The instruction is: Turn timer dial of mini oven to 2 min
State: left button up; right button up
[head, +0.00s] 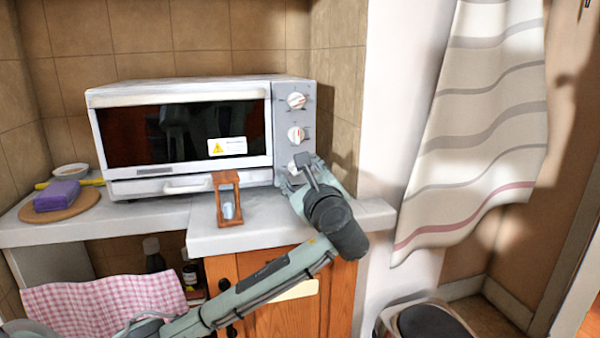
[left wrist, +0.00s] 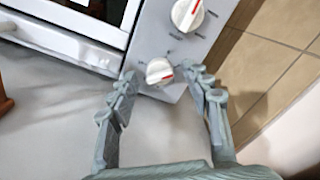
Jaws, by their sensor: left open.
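The white mini oven (head: 190,90) stands on the counter with its dark glass door closed. Its grey right panel carries three white dials one above another: top (head: 296,101), middle (head: 296,134) and bottom (head: 294,167). My left gripper (head: 296,170) is at the bottom dial, partly covering it. In the left wrist view, my left gripper (left wrist: 160,78) is open, its fingers on either side of the lowest dial (left wrist: 159,72), with visible gaps. The dial above (left wrist: 187,13) also shows a red mark. The dial labels are too small to read.
A wooden hourglass (head: 227,198) stands on the counter (head: 260,235) left of my gripper. A purple block (head: 57,195) lies on a round board (head: 75,210) at far left. A striped towel (head: 480,120) hangs at right; a bin (head: 428,318) stands below.

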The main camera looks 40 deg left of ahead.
pick_arm(q)
jog(key=v, duration=1.2)
jog(key=shift+c, duration=0.2)
